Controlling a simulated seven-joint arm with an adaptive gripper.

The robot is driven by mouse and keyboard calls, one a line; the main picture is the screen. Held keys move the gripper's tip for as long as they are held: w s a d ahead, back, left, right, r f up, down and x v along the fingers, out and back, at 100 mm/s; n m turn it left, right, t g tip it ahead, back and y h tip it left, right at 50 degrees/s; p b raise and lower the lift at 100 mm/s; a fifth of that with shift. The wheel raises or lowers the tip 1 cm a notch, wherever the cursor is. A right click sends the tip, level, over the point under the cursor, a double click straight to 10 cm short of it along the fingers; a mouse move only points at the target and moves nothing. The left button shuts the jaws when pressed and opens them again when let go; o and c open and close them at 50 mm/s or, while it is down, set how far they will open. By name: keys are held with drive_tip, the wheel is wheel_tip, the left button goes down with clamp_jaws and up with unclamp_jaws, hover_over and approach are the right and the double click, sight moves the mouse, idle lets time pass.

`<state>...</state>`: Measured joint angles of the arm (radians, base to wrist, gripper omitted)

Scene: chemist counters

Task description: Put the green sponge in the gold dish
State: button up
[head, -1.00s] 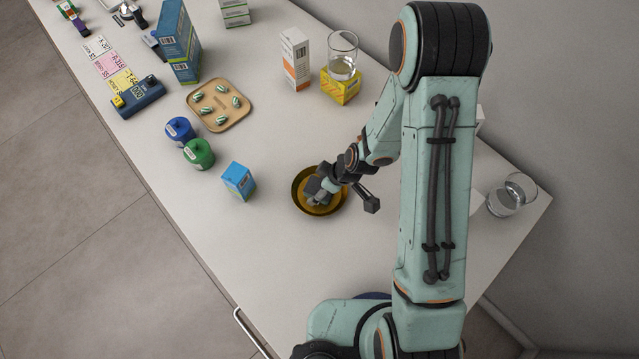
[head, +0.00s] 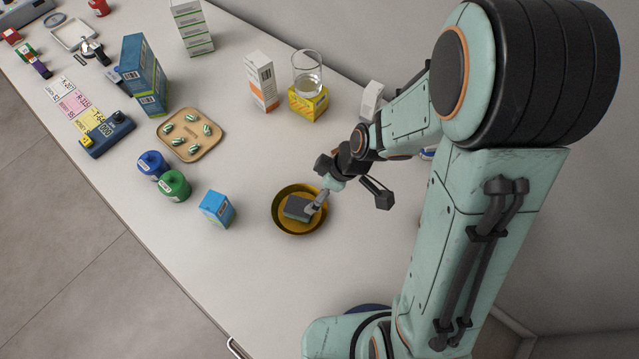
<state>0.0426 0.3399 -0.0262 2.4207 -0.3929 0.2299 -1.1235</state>
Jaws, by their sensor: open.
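The gold dish (head: 279,222) stands on the counter near the middle of the head view. A dark grey-green block, seemingly the green sponge (head: 297,208), lies inside it, tilted a little in the picture. My gripper (head: 315,206) is open, with its fingers over the dish's right side, at the sponge's right end. Whether a finger still touches the sponge cannot be told. The far finger is partly hidden.
A blue box (head: 217,209), a green jar (head: 174,186) and a blue jar (head: 152,165) stand left of the dish. A tan tray (head: 191,154) holds several capsules. A glass (head: 307,73) stands on a yellow box (head: 308,103) behind. Counter in front of the dish is clear.

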drive_tip(key=s+d+r+m+g+h, duration=0.1)
drive_tip(key=s+d+r+m, duration=0.2)
drive_tip(key=s+r+m, duration=0.3)
drive_tip(key=s+d+r+m+g+h, duration=0.1)
drive_tip(key=s+d+r+m+h, duration=0.1)
drive_tip(key=s+r+m, duration=0.4)
drive_tip(key=s+r, duration=0.1)
drive_tip(key=s, duration=0.2)
drive_tip(key=shift+s+d+r, duration=0.2)
drive_tip(key=shift+s+d, duration=0.05)
drive_tip(key=shift+d, duration=0.15)
idle(0.4)
